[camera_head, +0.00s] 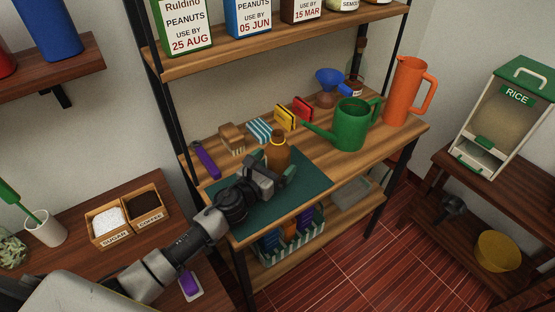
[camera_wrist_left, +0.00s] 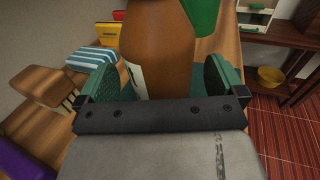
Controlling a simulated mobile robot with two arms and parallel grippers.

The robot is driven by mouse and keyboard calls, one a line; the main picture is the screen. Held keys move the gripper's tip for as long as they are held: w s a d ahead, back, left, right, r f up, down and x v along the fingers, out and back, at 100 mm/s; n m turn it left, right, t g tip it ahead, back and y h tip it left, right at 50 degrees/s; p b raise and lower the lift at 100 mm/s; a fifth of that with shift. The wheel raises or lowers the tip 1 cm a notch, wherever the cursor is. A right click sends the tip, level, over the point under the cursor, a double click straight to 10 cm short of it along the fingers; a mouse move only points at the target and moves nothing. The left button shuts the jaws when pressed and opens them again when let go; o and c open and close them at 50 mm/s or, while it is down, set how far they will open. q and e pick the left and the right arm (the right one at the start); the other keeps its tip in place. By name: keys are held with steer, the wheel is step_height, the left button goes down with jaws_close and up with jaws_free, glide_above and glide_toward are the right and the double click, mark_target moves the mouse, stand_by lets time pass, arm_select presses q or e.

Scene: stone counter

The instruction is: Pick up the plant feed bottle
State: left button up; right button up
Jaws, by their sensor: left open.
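My right gripper is not in view.
A green watering can (camera_head: 350,125) and an orange jug (camera_head: 407,92) stand to the right. A shelf with tins (camera_head: 250,20) hangs above.

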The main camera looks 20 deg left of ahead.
arm_select(q)
steer(key=shift+x, duration=1.15)
steer(key=c, duration=0.9)
steer(key=shift+c, duration=0.8)
steer(key=shift+r, duration=0.15)
